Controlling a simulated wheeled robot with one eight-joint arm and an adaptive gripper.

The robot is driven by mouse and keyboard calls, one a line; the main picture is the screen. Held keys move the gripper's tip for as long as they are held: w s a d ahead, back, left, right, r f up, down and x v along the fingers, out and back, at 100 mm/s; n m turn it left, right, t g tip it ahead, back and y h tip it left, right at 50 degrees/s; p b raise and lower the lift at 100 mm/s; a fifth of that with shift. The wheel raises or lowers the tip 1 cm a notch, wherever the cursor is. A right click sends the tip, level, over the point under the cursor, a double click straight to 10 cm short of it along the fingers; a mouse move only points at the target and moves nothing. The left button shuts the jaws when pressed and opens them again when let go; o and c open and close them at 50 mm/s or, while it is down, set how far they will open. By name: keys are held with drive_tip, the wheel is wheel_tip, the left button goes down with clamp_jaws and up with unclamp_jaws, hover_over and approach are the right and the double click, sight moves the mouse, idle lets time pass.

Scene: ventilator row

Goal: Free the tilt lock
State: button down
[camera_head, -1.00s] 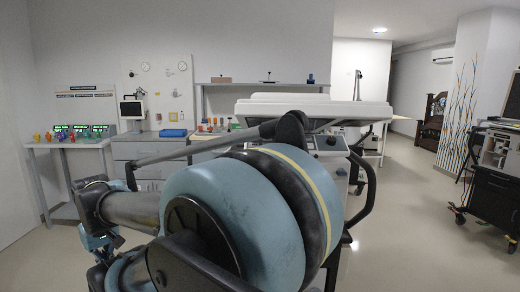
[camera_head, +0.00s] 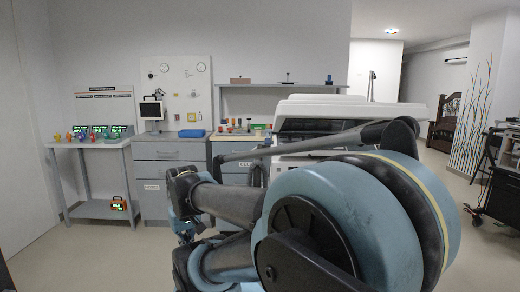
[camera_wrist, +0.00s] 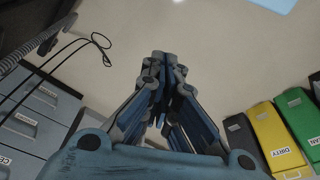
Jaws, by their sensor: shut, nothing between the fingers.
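I cannot pick out a tilt lock in either view. A large white machine with a wide pale top (camera_head: 350,108) stands beyond my arm in the head view; my arm hides most of its lower part. My gripper (camera_wrist: 160,58) is shut and empty in the wrist view, above bare floor. In the head view the fingertips cannot be made out clearly, low and left behind my arm.
A side table (camera_head: 92,143) at left bears several small devices with green displays. An orange-and-black unit (camera_head: 118,203) sits on its lower shelf. Grey drawers (camera_wrist: 35,120) and black, yellow (camera_wrist: 277,140) and green bins flank my gripper. Floor between is free.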

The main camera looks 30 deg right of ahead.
drive_tip(key=d+r, duration=0.1)
drive_tip(key=n+g+h, duration=0.6)
drive_tip(key=g+h, duration=0.2)
drive_tip(key=h, duration=0.6)
approach(268, 138)
wheel_tip(268, 138, down, 4)
drive_tip(key=w+a, duration=0.2)
drive_tip(key=a, duration=0.1)
drive_tip(key=shift+d+r, duration=0.1)
drive_tip(key=shift+r, duration=0.1)
drive_tip(key=shift+s, duration=0.1)
drive_tip(key=x, duration=1)
drive_tip(key=shift+f, duration=0.15)
